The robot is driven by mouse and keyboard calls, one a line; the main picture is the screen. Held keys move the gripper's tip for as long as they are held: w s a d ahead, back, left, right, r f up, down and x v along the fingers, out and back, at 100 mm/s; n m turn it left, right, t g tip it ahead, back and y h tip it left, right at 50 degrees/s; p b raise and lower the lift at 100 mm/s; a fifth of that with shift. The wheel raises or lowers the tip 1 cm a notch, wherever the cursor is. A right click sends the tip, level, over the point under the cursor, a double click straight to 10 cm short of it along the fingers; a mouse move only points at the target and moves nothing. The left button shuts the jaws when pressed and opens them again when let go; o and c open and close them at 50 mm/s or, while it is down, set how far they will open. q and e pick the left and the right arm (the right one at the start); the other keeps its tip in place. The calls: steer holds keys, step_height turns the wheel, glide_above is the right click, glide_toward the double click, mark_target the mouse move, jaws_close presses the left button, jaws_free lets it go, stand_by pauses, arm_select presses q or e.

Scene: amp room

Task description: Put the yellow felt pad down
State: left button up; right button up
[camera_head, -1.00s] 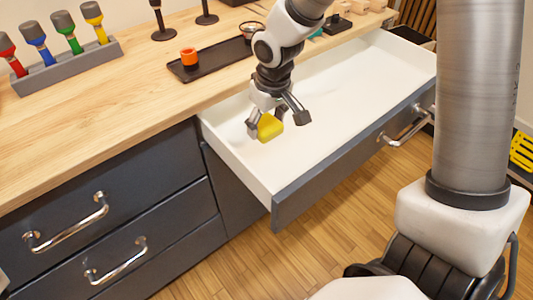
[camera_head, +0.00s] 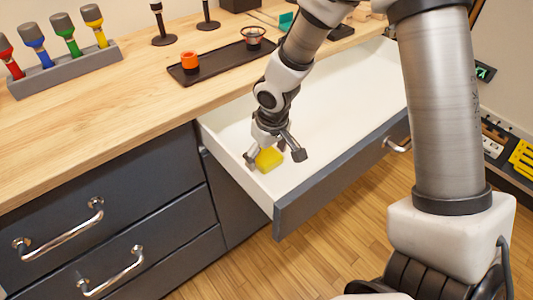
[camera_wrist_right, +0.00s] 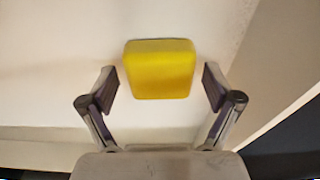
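The yellow felt pad (camera_head: 268,159) is a small rounded square lying flat on the white floor of the open drawer (camera_head: 345,95), near its left front corner. My right gripper (camera_head: 274,155) is just above it with fingers spread. In the right wrist view the pad (camera_wrist_right: 160,69) lies between and slightly beyond the fingertips of the right gripper (camera_wrist_right: 161,88), with a gap on each side. Nothing is held. My left gripper is not in view.
The drawer's left wall (camera_head: 234,165) and grey front (camera_head: 340,172) are close to the right gripper. On the wooden counter stand a black tray (camera_head: 222,63) with an orange cup (camera_head: 190,62), and a rack (camera_head: 65,67) of coloured-handled tools. The drawer's middle is clear.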

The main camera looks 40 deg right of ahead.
mark_target(271, 159)
steer(key=shift+r, duration=0.1)
steer(key=shift+r+p, duration=0.3)
steer(key=shift+p, duration=0.1)
step_height(271, 159, up, 12)
steer(key=s+p, duration=0.2)
steer(key=shift+f+p, duration=0.25)
steer(key=shift+p, duration=0.1)
steer(key=shift+w, duration=0.1)
